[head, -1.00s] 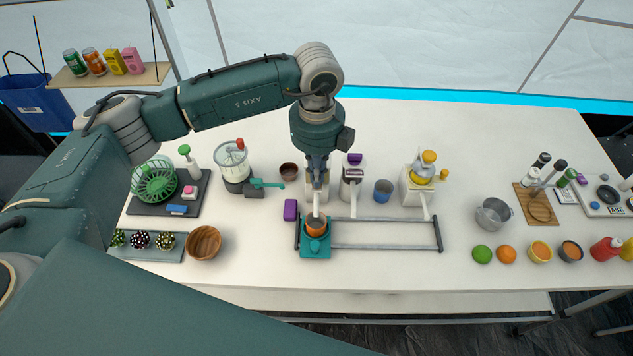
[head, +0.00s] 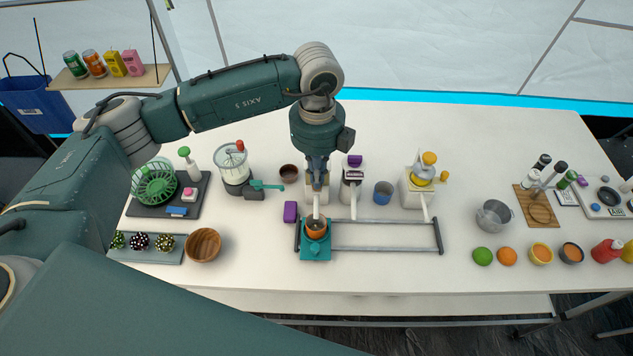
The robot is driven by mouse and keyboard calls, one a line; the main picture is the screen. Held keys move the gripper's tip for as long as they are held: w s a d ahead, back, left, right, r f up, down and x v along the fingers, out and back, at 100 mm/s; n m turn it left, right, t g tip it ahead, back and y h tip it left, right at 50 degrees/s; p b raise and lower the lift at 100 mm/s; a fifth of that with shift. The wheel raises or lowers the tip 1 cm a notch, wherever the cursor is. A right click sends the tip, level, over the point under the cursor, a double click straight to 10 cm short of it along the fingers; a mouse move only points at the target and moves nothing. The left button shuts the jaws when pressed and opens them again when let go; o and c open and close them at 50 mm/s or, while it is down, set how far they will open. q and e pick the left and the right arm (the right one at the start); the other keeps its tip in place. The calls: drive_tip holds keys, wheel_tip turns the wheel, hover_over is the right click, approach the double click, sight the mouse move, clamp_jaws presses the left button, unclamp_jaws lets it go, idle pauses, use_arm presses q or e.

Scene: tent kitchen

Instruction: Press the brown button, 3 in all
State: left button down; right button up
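My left gripper (head: 317,186) points straight down over the leftmost white dispenser (head: 310,197), and its narrow fingers look shut together. The gripper covers the top of this dispenser, so no brown button is visible. I cannot tell whether the fingertips touch anything. Below the dispenser's spout, an orange-brown bowl (head: 316,231) sits on a teal carriage (head: 316,252) at the left end of a grey rail frame (head: 385,248). To the right stand a dispenser with a purple top (head: 354,161) and one with a yellow top (head: 428,159). My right gripper is not in view.
A blue cup (head: 383,192) stands between the other two dispensers. A dark brown bowl (head: 289,173), a blender (head: 234,168) and a purple block (head: 290,212) are left of the gripper. A metal pot (head: 494,215) stands to the right. The table's back middle is clear.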

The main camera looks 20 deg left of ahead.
use_arm(q)
drive_tip(key=shift+f+b, duration=0.55)
drive_tip(key=shift+f, duration=0.1)
idle(0.6)
drive_tip(key=shift+r+p, duration=0.3)
drive_tip(key=shift+r, duration=0.35)
drive_tip(key=shift+f+b, duration=0.55)
drive_tip(key=shift+f, duration=0.1)
idle(0.4)
drive_tip(key=shift+r+p, duration=0.35)
drive_tip(key=shift+r, duration=0.3)
idle(0.3)
